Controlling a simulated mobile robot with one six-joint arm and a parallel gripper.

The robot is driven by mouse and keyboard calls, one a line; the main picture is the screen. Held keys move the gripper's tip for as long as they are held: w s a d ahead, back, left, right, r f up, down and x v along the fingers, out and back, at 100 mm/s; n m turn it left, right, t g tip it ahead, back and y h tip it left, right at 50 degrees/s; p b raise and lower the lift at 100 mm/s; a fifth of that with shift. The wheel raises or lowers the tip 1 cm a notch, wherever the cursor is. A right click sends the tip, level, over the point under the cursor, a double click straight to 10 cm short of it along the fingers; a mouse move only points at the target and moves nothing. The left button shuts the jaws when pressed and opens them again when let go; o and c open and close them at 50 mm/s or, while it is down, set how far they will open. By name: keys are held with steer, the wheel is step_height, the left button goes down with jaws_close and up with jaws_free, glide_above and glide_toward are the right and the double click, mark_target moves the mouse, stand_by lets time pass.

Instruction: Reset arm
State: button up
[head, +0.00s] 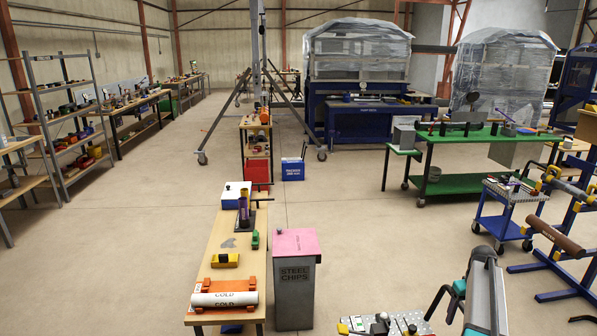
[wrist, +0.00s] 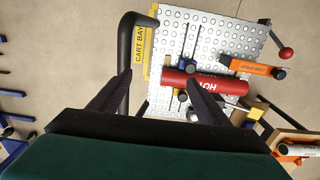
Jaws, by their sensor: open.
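My gripper (wrist: 158,77) shows in the wrist view with its two dark fingers spread apart and nothing between their tips. It hangs above a perforated cart top (wrist: 205,40), beside the cart's black handle. A red cylinder with white lettering that seems to read HOT (wrist: 212,82) lies on the cart top, just past the right finger, which overlaps it in the picture. In the head view part of my arm shows at the bottom right; I cannot make out the fingers there.
The black cart handle (wrist: 124,60) runs close by the left finger. An orange labelled piece (wrist: 250,68) and a red-knobbed lever (wrist: 286,53) are on the cart's right. Blue pipe stands (head: 556,262) are at right. Open floor lies mid-room.

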steer(key=s+a+f, duration=0.1)
steer(key=a+f, duration=0.2)
steer(key=a, duration=1)
steer(key=s+a+f, duration=0.1)
steer(key=a+f, duration=0.2)
steer(key=a, duration=0.9)
steer(key=s+a+f, duration=0.2)
steer(key=s+a, duration=0.3)
steer(key=a, duration=0.5)
steer(key=s+a+f, duration=0.1)
steer(key=s+a, duration=0.4)
steer(key=a, duration=0.5)
steer(key=s+f+g+b, duration=0.5)
steer(key=s+f, duration=1.8)
steer(key=s, duration=0.2)
steer(key=shift+s+a+f+g, duration=0.15)
steer(key=shift+s+f+g, duration=0.15)
steer(key=shift+g, duration=0.1)
steer(key=c, duration=0.9)
steer(key=shift+c, duration=0.5)
